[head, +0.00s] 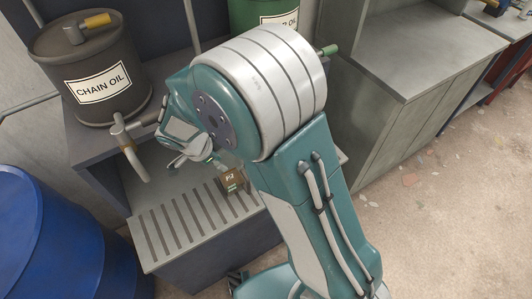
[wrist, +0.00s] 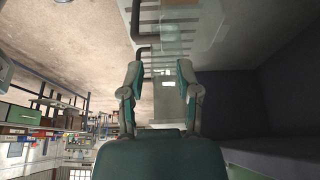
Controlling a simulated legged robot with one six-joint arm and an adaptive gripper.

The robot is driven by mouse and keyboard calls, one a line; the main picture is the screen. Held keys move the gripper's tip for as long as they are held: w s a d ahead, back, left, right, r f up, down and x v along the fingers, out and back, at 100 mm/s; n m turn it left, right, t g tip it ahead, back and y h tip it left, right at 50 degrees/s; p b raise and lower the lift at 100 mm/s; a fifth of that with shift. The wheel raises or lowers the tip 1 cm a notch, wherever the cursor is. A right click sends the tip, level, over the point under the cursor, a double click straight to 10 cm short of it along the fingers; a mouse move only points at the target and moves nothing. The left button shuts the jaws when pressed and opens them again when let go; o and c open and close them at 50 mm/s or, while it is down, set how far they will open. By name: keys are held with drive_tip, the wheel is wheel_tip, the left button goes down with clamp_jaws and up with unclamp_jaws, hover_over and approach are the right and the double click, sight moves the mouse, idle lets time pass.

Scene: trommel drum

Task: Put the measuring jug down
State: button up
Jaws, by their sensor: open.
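My gripper (wrist: 161,85) is open in the wrist view, with one finger on each side of a clear, see-through shape. This shape looks like the measuring jug (wrist: 164,105). It lies between and beyond the fingertips, and I cannot tell whether either finger touches it. In the head view my gripper (head: 194,150) is over the slatted stand (head: 165,228), beside the tap of the chain oil drum (head: 100,75). My arm hides most of the jug there, and its base cannot be made out.
A small dark block marked P-2 (head: 232,181) sits on the slatted stand near my gripper. The bent tap pipe (head: 132,150) is close on the left. A blue barrel (head: 45,235) stands at lower left, a green oil drum (head: 262,12) behind my arm. Open floor (head: 445,215) lies right.

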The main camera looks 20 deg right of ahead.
drive_tip(key=s+d+r+n+t+y, duration=0.2)
drive_tip(key=s+d+r+n, duration=0.5)
drive_tip(key=s+r, duration=0.2)
drive_tip(key=s+d+r+n+t+y, duration=0.2)
drive_tip(key=s+d+r+n, duration=0.5)
drive_tip(key=r, duration=0.5)
drive_tip(key=shift+s+d+r+n, duration=0.4)
drive_tip(key=shift+s+d, duration=0.1)
drive_tip(key=shift+s, duration=0.5)
